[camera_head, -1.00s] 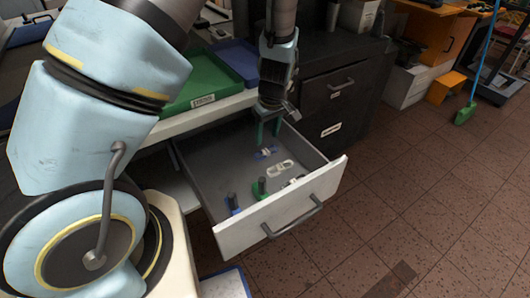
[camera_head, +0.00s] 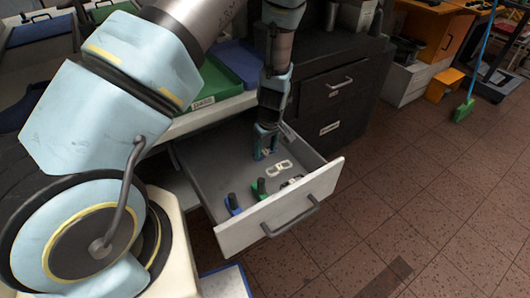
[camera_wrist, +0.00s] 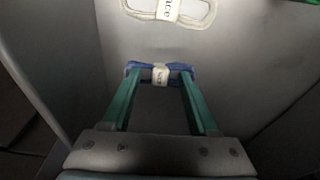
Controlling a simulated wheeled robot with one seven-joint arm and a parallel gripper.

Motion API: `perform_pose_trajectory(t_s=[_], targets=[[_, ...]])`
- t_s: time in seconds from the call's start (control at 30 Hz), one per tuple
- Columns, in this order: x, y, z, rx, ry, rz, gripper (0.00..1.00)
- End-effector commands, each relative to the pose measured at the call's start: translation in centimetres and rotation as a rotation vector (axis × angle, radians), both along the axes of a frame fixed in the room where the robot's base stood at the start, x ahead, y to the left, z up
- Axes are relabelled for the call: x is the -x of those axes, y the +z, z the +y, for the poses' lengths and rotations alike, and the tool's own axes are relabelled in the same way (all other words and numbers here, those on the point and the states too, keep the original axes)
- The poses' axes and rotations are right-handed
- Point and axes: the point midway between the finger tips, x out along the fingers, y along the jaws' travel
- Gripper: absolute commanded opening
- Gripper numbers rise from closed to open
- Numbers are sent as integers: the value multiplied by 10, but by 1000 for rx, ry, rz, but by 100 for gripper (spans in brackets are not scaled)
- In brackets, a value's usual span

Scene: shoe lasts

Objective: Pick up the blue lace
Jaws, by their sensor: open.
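The blue lace (camera_wrist: 179,68) is a small folded bundle with a white paper band around its middle. It lies on the grey floor of the open drawer (camera_head: 198,178). In the wrist view my gripper (camera_wrist: 160,75) is open, with its two green fingertips at the two ends of the lace, one on each side of the white band. I cannot tell whether they touch it. In the head view my gripper (camera_head: 265,153) points down into the back of the drawer and hides most of the lace.
A white banded lace (camera_head: 278,168) lies just in front, also in the wrist view (camera_wrist: 168,10). Green-handled (camera_head: 259,188) and blue-handled (camera_head: 232,204) items lie near the drawer front. Drawer walls stand close around. Green and blue trays (camera_head: 222,82) sit on the worktop above.

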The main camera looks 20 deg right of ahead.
Motion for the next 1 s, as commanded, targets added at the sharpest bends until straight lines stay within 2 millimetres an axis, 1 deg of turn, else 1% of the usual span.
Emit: perform_pose_trajectory(t_s=[0.03, 0.07, 0.57, 1.0], targets=[[0, 0, 0, 0, 0, 0, 60], [0, 0, 0, 0, 0, 0, 57], [0, 0, 0, 0, -1, 0, 0], [0, 0, 0, 0, -1, 0, 0]])
